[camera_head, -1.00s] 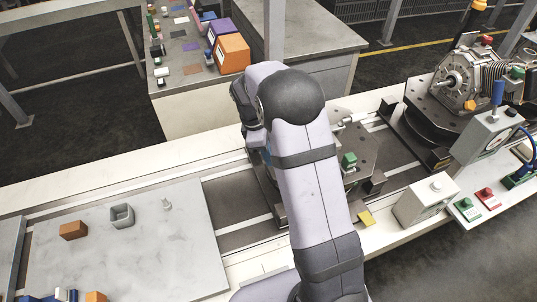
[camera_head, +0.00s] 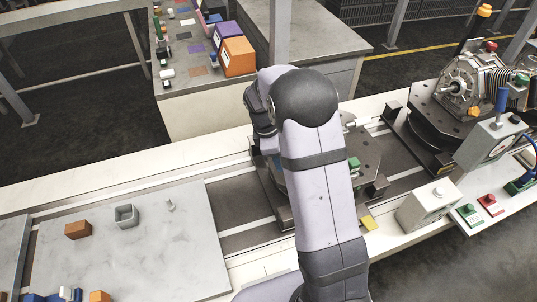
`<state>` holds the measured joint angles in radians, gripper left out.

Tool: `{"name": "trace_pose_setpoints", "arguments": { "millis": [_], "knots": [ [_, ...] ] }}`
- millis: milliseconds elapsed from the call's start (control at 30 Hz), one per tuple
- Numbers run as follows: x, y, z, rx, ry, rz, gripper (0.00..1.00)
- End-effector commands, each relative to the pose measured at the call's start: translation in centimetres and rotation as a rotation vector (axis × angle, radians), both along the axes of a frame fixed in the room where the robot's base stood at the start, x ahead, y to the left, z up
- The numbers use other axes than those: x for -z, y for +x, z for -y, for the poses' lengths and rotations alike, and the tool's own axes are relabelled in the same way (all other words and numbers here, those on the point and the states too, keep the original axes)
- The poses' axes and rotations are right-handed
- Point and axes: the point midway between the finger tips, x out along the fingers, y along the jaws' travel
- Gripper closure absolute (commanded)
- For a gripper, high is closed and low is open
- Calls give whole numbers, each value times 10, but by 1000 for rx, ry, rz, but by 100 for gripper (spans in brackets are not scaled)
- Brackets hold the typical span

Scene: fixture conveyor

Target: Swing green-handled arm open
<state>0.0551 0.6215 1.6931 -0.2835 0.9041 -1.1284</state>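A green part (camera_head: 354,164), which looks like the green handle, shows just right of my arm. It sits on a dark fixture plate (camera_head: 368,145) on the conveyor. My raised arm covers the left and middle of this fixture, so the swing arm itself and its angle cannot be made out. My gripper is hidden behind my own arm links, and neither its fingers nor any contact with the handle shows.
A motor-like machine (camera_head: 462,85) stands on another fixture at the right. A white box (camera_head: 428,205) and green and red buttons (camera_head: 490,203) line the front right. A grey plate (camera_head: 130,255) with an orange block (camera_head: 78,229) lies at the left.

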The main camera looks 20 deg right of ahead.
Motion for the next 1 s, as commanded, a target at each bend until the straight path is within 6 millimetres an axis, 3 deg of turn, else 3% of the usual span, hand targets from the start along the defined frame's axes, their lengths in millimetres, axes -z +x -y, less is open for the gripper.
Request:
{"name": "trace_pose_setpoints", "arguments": {
  "millis": [167,367,700,1000],
  "knots": [
    [-4,1,-11,-2,-3,-7,100],
    [-11,8,-43,-6,-2,-3,100],
    [-70,11,-55,-1,-1,5,100],
    [-101,12,-62,-1,-1,0,100]
  ]
}}
